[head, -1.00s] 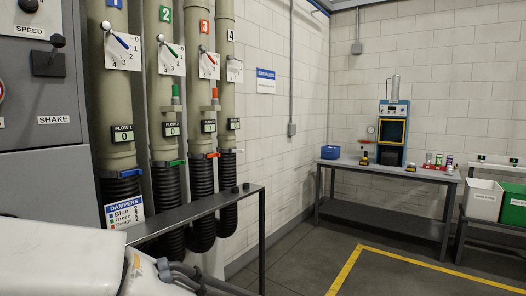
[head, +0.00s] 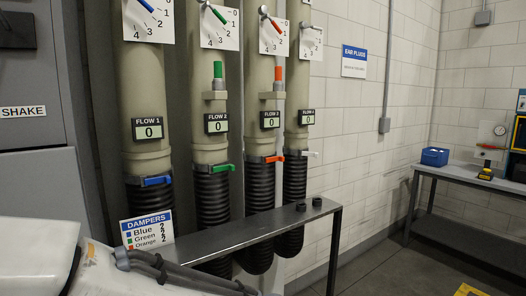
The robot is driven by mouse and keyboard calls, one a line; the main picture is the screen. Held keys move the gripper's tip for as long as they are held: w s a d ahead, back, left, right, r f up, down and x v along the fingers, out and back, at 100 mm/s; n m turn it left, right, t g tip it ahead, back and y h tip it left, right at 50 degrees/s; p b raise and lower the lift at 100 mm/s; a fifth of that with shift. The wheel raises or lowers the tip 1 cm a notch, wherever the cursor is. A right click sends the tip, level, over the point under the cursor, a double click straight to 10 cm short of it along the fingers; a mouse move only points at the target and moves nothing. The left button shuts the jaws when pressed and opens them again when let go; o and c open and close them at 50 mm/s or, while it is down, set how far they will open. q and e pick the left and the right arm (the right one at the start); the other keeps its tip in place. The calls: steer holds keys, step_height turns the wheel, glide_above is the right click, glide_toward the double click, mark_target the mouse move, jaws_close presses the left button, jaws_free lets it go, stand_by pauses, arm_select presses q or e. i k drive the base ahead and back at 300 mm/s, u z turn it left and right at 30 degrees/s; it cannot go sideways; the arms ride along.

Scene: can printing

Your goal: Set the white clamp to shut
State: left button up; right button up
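The white clamp (head: 309,153) is small and sits on the fourth duct, the rightmost one, where the beige pipe meets the black ribbed hose. Its white lever sticks out roughly level to the right. I cannot tell at this size whether it is latched. Similar clamps sit on the other ducts: blue (head: 156,181), green (head: 222,168) and orange (head: 274,159). Neither of my grippers is in view; only a white part of my arm shows at the lower left.
A dark metal shelf (head: 245,233) runs in front of the hoses, with two small black pieces (head: 317,202) at its right end. A dampers sign (head: 147,230) stands at its left. A bench (head: 460,176) with a blue bin (head: 434,157) is at the right; floor between is clear.

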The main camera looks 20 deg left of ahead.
mark_target(315, 155)
steer(key=u, duration=0.1)
steer(key=i, duration=0.25)
steer(key=z, duration=0.25)
steer(key=k, duration=0.3)
steer(key=u, duration=0.95)
steer(key=i, duration=1.3)
steer(key=z, duration=0.35)
